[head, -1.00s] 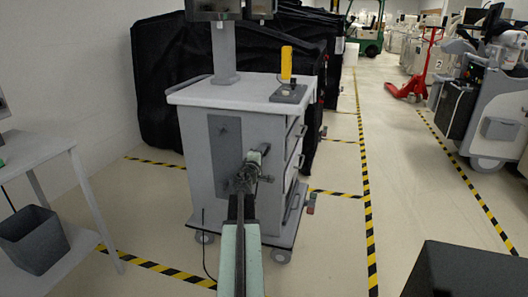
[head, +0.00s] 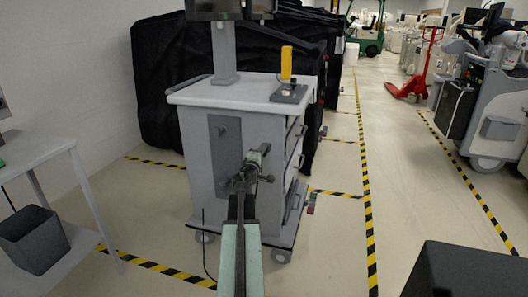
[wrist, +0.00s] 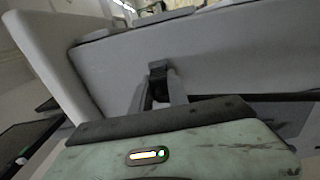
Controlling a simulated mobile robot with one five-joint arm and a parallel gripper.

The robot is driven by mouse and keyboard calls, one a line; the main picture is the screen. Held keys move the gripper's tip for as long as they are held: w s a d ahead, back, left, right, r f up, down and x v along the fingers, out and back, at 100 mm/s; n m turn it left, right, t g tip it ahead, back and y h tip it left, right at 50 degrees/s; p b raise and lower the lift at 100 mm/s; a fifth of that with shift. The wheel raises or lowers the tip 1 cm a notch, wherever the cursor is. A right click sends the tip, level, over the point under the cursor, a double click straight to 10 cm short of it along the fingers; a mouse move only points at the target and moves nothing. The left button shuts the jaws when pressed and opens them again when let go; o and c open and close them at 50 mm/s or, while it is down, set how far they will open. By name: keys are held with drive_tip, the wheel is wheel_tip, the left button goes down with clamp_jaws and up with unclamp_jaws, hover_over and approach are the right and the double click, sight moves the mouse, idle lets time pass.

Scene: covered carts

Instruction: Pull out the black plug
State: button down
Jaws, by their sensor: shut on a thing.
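The black plug (wrist: 158,68) shows in the wrist view as a small dark block against the grey side of the cart. My gripper (wrist: 160,84) has its two fingers closed on it, one on each side. In the head view my gripper (head: 243,181) is at the dark grey panel (head: 226,150) on the cart's near side. There my own wrist hides the plug, and I cannot tell how deep it sits.
The grey cart (head: 225,95) stands on casters and carries a monitor post and a yellow-handled device (head: 287,75). A table (head: 35,155) and a grey bin (head: 35,240) are at left. Black-covered equipment (head: 165,75) stands behind. Open floor with striped tape lies to the right.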

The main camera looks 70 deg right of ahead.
drive_tip(key=a, duration=0.6)
drive_tip(key=shift+s, duration=0.2)
idle(0.8)
